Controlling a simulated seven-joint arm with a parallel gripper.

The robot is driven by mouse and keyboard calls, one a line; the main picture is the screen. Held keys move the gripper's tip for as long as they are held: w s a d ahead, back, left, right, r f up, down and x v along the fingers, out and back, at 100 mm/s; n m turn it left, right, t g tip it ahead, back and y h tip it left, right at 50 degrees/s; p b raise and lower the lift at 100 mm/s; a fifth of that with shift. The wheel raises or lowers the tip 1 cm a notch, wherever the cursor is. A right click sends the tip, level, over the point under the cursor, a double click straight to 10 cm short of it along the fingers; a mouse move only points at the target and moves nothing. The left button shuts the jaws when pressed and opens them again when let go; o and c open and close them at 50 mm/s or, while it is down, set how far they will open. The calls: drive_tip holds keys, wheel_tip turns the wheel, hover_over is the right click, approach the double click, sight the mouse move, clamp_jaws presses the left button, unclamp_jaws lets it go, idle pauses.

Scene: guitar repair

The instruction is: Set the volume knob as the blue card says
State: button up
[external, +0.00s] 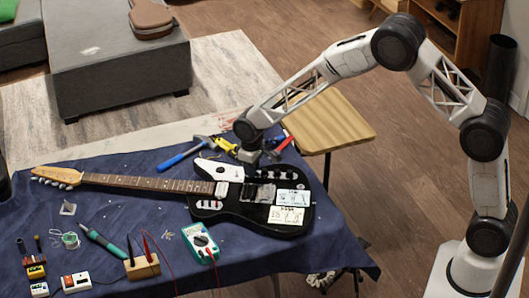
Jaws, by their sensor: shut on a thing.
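The black electric guitar (300,180) lies on the blue cloth, its neck pointing left. Two cards with dark writing lie on its body: a pale, bluish-white card (293,197) and a cream card (291,217) below it. The writing is too small to read. My gripper (250,168) points down at the upper part of the guitar body, beside the white pickguard (228,172). It is shut on what seems to be the volume knob, which the fingers hide. The knob's setting cannot be seen.
A green multimeter (202,243) lies below the guitar. Screwdriver (183,155), yellow-handled tool (224,145) and red-handled tool (284,143) lie above it. A soldering iron (103,243) and wooden block (142,267) are at lower left. A wooden stool (325,122) stands behind.

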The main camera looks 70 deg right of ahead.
drive_tip(key=shift+m, duration=1.1)
drive_tip(key=o, duration=0.4)
drive_tip(key=shift+n, duration=0.3)
drive_tip(key=n, duration=0.5)
drive_tip(key=shift+n, duration=3.2)
drive_tip(key=c, duration=0.4)
